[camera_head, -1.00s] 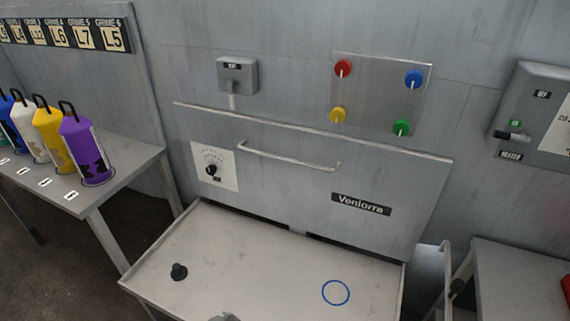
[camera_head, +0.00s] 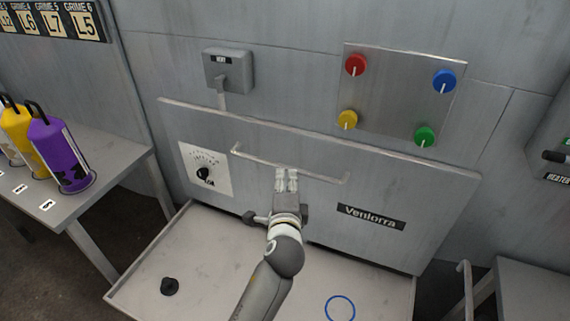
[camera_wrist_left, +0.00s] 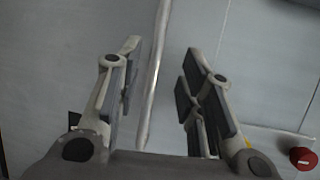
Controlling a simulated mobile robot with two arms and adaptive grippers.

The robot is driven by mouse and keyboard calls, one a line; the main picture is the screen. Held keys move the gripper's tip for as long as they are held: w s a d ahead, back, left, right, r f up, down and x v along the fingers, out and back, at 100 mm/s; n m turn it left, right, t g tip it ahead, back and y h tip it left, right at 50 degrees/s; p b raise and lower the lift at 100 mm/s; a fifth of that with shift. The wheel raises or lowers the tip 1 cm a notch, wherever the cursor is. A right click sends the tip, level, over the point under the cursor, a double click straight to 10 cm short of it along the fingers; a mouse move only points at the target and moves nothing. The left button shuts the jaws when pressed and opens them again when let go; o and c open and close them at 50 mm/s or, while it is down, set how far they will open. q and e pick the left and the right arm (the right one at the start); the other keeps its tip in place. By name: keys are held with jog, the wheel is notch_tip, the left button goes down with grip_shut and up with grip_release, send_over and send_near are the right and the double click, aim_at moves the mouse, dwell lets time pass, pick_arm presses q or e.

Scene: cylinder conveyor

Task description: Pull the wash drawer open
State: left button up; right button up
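The grey front panel (camera_head: 300,140) marked "Veniorra" carries a long horizontal bar handle (camera_head: 326,178). It stands upright behind a pale tray-like surface; whether this panel is the wash drawer's front I cannot tell for sure. My left gripper (camera_head: 287,178) reaches up to the middle of the handle from below. In the left wrist view, my left gripper (camera_wrist_left: 163,60) is open and the handle bar (camera_wrist_left: 152,80) runs between the spread fingers, closer to the left finger in the picture. No grip on the bar shows. My right gripper is not in view.
A dial (camera_head: 204,174) sits left of the handle. Coloured knobs (camera_head: 355,65) are above. A bottle table (camera_head: 100,175) stands left.

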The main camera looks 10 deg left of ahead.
aim_at(285, 167)
pick_arm(q)
jog(key=x, duration=0.3)
jog(key=shift+w+a+f, duration=0.1)
jog(key=shift+w, duration=0.15)
jog(key=x, duration=0.4)
jog(key=shift+w+f, duration=0.1)
jog(key=shift+w, duration=0.1)
jog(key=shift+w+f, duration=0.1)
jog(key=shift+w, duration=0.1)
jog(key=shift+w+a, duration=0.1)
jog(key=shift+w, duration=0.15)
jog(key=shift+c, duration=0.5)
grip_shut()
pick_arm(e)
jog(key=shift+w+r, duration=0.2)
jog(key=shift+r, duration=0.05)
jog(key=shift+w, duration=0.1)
